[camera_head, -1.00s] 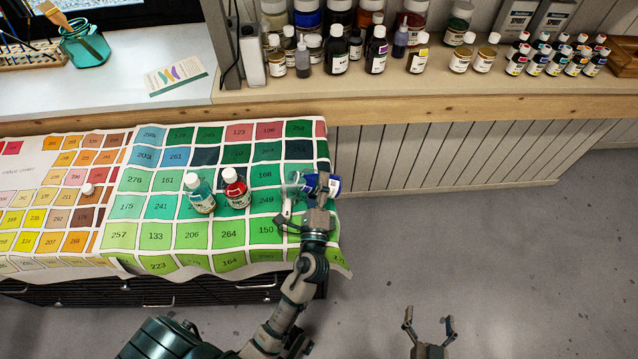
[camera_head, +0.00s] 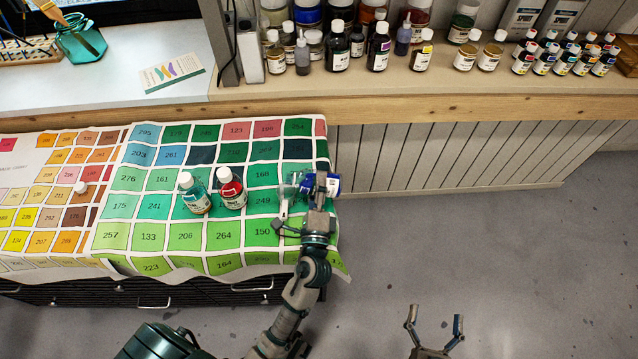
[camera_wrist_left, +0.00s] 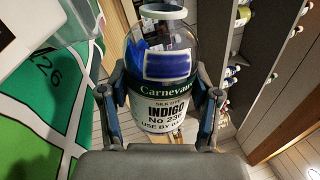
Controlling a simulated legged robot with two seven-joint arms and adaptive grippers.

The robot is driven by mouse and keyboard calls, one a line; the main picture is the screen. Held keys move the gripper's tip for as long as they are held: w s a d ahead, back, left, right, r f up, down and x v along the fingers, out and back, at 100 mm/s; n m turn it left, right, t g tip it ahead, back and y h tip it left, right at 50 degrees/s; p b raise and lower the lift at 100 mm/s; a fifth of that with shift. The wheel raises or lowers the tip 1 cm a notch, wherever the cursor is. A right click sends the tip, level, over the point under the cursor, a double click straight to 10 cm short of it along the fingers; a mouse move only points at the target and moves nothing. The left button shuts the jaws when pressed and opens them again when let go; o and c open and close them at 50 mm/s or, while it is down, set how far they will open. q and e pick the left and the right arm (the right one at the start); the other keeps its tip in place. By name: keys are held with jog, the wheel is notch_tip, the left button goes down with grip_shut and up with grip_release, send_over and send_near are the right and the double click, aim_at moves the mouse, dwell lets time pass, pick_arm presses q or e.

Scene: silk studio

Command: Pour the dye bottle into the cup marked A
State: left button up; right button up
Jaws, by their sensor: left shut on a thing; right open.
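My left gripper (camera_head: 318,192) is shut on the dye bottle (camera_head: 334,185) at the right edge of the cloth. The left wrist view shows this bottle (camera_wrist_left: 157,95) as clear, with an "INDIGO" label and blue dye inside. Its uncapped neck points away from the wrist, and it looks tilted. A clear cup (camera_head: 289,188) stands just left of the gripper, partly hidden by it. I cannot read a mark on it. A pale see-through shape at the left wrist view's upper left may be this cup. My right gripper (camera_head: 434,326) is open and empty over the floor.
A teal bottle (camera_head: 195,194) and a red bottle (camera_head: 231,188) stand on the colour-chart cloth (camera_head: 118,236), left of the cup. A small white cap (camera_head: 80,187) lies further left. Many bottles line the wooden shelf (camera_head: 440,84) behind. The floor (camera_head: 500,270) at right is clear.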

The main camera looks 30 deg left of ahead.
pick_arm(q)
jog(key=shift+n+b, duration=0.4)
jog(key=shift+n, duration=0.2)
jog(key=shift+r+n+y+b, duration=0.3)
jog(key=shift+r+n, duration=0.05)
jog(key=shift+n, duration=0.35)
pick_arm(e)
jog(key=shift+s+r+t, duration=0.25)
jog(key=shift+r+t, duration=0.5)
jog(key=shift+r, duration=0.1)
jog(key=shift+s+r+t, duration=0.25)
jog(key=shift+r+t, duration=0.5)
jog(key=shift+r, duration=0.05)
jog(key=shift+r, duration=0.1)
